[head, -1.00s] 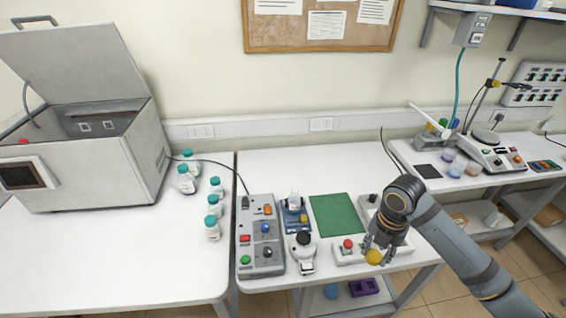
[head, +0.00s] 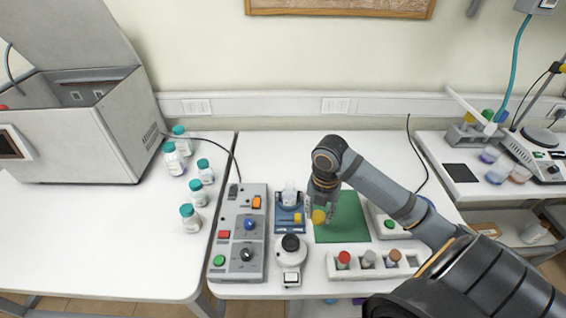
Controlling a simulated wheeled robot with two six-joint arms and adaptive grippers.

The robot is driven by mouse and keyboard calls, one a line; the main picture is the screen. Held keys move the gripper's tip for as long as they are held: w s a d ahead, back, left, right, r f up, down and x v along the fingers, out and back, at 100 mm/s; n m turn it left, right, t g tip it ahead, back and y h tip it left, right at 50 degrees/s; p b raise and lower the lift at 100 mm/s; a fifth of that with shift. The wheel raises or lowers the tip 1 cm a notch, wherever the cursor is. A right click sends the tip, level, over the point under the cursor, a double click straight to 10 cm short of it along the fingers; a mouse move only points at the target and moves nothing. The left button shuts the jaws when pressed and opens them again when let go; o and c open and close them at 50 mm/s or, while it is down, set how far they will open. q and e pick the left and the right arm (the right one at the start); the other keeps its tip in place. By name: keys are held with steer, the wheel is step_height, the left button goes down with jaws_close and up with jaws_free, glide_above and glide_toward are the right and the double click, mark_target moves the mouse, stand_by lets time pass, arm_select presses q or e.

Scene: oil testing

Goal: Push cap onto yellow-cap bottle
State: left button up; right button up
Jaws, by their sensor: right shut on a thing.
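My right gripper (head: 320,208) is shut on a yellow cap (head: 318,216). It holds the cap above the left edge of the green mat (head: 342,222), just right of the blue stand. A small clear, uncapped-looking bottle (head: 290,195) stands upright on the blue stand (head: 288,222). The cap and the bottle are apart. My left gripper is not in view.
A grey control box (head: 239,235) stands left of the blue stand. A small white device with a black knob (head: 291,260) is in front of it. A white rack (head: 374,264) with several caps or vials lies at the front right. Teal-capped bottles (head: 190,218) stand on the left table.

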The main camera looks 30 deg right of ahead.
steer(key=w+r+m+p, duration=0.1)
steer(key=w+r+p, duration=0.1)
steer(key=w+p, duration=0.1)
step_height(320, 180, up, 7)
steer(key=m+p, duration=0.6)
steer(key=p, duration=0.4)
glide_above(290, 183)
step_height(290, 183, down, 5)
steer(key=shift+r, duration=0.2)
arm_select(q)
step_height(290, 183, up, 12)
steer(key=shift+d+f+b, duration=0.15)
steer(key=shift+b, duration=0.25)
arm_select(e)
steer(key=shift+f, duration=0.65)
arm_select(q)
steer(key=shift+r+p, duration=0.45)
arm_select(e)
steer(key=shift+f, duration=0.15)
